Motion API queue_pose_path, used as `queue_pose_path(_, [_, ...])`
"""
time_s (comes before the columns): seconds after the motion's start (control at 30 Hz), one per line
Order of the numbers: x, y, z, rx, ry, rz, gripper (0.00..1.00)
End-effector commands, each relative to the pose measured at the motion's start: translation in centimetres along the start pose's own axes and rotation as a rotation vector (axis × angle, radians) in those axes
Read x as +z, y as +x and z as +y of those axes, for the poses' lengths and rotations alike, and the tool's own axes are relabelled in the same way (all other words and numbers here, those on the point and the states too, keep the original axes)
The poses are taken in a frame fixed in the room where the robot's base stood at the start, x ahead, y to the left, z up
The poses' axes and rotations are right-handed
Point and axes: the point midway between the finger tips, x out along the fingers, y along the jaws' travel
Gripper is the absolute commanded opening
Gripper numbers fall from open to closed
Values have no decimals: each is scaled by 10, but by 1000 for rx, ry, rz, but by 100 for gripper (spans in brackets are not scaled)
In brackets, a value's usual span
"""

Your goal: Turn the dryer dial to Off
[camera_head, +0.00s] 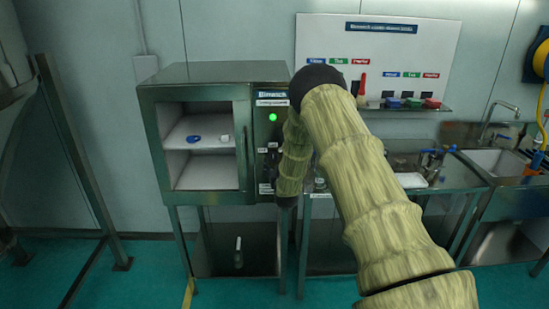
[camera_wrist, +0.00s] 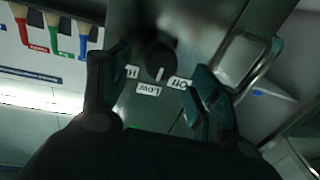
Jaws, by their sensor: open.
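The dryer (camera_head: 190,85) is a metal cabinet at the left centre of the head view, with a lit green light on its right-hand panel. In the wrist view its black dial (camera_wrist: 158,56) shows on the metal panel, with white labels around it, among them LOW (camera_wrist: 148,90) and OFF (camera_wrist: 178,83). The dial's white mark points down in the picture, between LOW and OFF, nearer LOW. My gripper (camera_wrist: 160,66) is open, with one finger on each side of the dial; contact cannot be told. In the head view my arm hides the dial and the gripper tips.
The dryer's front opening shows a blue item (camera_head: 194,139) and a white item (camera_head: 225,138) on a shelf. A metal handle (camera_wrist: 245,50) is close to my right finger in the wrist view.

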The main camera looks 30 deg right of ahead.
Motion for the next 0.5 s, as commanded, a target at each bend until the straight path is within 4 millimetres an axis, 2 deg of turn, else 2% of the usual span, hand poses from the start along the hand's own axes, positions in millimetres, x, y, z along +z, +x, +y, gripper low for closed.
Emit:
queue_pose_path(0.2, [-2,26,0,0,0,0,62])
queue_pose_path(0.5, [0,37,0,0,0,-1,62])
